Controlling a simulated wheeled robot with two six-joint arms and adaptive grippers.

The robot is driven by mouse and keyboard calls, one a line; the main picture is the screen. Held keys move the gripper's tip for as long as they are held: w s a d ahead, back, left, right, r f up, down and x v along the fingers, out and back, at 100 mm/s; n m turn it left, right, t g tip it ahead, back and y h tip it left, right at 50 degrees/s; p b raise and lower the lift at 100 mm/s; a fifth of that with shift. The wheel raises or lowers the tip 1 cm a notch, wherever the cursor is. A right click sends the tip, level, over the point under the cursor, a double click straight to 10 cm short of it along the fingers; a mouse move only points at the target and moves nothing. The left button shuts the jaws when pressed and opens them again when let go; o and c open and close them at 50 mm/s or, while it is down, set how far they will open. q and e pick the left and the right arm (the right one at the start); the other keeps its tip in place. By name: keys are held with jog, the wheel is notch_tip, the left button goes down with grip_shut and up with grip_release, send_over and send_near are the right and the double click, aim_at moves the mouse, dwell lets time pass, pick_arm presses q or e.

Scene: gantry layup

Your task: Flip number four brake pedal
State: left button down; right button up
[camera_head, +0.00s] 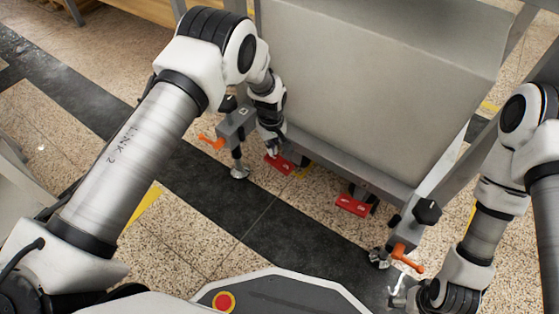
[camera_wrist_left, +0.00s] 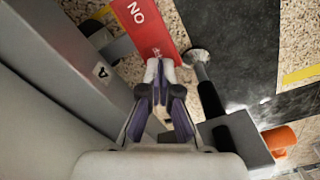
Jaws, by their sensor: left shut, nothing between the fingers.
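A red pedal (camera_head: 278,164) sits low under the left end of the grey gantry body. A second red pedal (camera_head: 353,205) is further right along the same lower edge. My left gripper (camera_head: 271,148) points down at the left pedal. In the left wrist view, the fingertips (camera_wrist_left: 161,75) of this gripper are together and empty, at the near end of a red pedal (camera_wrist_left: 148,32) marked "NO". I cannot tell whether they touch it. My right gripper (camera_head: 398,290) is low at the right, partly hidden by its arm; its jaws are unclear. No pedal's number is clearly readable.
The grey gantry body (camera_head: 375,85) stands close behind the pedals. Orange levers are at its left (camera_head: 211,141) and right (camera_head: 406,258) corners. A levelling foot (camera_head: 239,171) stands left of the left gripper; it also shows in the wrist view (camera_wrist_left: 198,57). The floor in front is clear.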

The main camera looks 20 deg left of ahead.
pick_arm(q)
jog(key=shift+f+b, duration=0.8)
jog(key=shift+f, duration=0.6)
dwell(0.9)
notch_tip(320, 180, up, 7)
jog(key=p, duration=0.6)
jog(key=shift+r, duration=0.15)
dwell(0.3)
